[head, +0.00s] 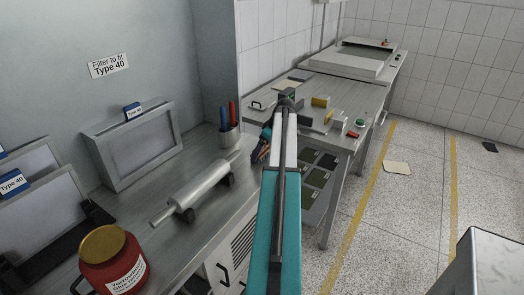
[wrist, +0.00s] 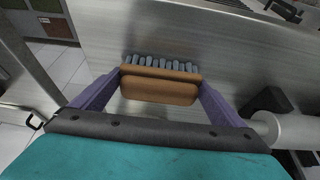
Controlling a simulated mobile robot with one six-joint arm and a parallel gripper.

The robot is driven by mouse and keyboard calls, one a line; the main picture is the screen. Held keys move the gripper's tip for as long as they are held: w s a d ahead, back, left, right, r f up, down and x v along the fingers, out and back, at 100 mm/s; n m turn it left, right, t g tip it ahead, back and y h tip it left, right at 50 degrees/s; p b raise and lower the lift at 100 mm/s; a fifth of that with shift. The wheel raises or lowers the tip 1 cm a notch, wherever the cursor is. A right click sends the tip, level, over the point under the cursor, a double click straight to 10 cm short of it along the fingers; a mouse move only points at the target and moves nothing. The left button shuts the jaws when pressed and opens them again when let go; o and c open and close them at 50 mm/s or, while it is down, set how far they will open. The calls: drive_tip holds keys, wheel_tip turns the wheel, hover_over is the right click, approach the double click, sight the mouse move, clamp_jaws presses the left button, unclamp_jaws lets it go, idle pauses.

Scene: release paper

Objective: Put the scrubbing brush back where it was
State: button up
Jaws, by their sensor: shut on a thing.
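The scrubbing brush (wrist: 160,88), with an orange-brown wooden body and a row of grey-blue bristles, is between the two purple fingers of my gripper (wrist: 161,80) in the wrist view. My gripper is shut on it. The bristles point away from the wrist, towards the top of that view. In the head view my arm hides most of my gripper (head: 262,147), which is near the right end of the metal bench (head: 215,158). I cannot tell whether the brush touches the bench.
A metal roller (head: 195,190) lies on the bench; its end shows in the wrist view (wrist: 285,130). A pen cup (head: 228,137), framed screens (head: 130,143) and a red jar (head: 112,268) stand on the bench. A second table (head: 345,97) holds small items. The floor at right is mostly open.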

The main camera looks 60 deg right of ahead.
drive_tip(key=shift+f, duration=0.1)
drive_tip(key=o, duration=0.7)
drive_tip(key=b+v, duration=0.2)
drive_tip(key=v, duration=1)
idle(0.5)
drive_tip(key=shift+s, duration=0.1)
